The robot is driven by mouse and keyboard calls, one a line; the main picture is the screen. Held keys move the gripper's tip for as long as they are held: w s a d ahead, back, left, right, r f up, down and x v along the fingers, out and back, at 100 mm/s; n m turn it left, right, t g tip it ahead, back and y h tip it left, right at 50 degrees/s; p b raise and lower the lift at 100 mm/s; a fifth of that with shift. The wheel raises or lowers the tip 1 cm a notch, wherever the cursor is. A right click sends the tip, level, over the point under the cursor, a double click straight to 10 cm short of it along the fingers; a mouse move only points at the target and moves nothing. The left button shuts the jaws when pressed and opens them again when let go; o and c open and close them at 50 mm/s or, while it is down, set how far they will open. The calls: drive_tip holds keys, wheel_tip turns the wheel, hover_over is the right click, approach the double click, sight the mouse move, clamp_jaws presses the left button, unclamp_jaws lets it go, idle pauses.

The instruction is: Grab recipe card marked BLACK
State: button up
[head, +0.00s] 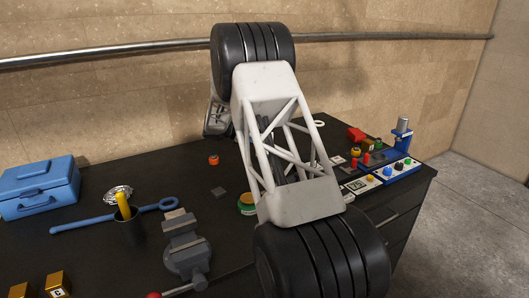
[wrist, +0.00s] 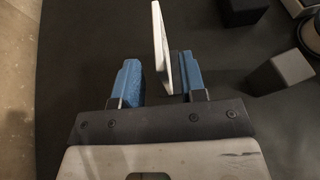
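A thin white card or plate (wrist: 161,40) stands nearly edge-on in the wrist view. Its face cannot be read, so I cannot tell whether it is the card marked BLACK. My gripper (wrist: 158,66) has its two blue fingers apart, with the lower part of the card between them. The card is close to the right finger, with a wide gap to the left finger. Whether it touches the right finger I cannot tell. In the head view my arm hides the gripper and this card. No BLACK marking is legible in either view.
A dark block (wrist: 243,9) and a grey block (wrist: 279,73) lie right of the gripper. In the head view a vise (head: 185,245), a blue toolbox (head: 38,187) and a blue wrench (head: 85,222) are at left. A button panel (head: 385,175) is at right.

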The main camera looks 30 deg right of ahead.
drive_tip(key=shift+x, duration=2)
drive_tip(key=shift+c, duration=0.4)
clamp_jaws()
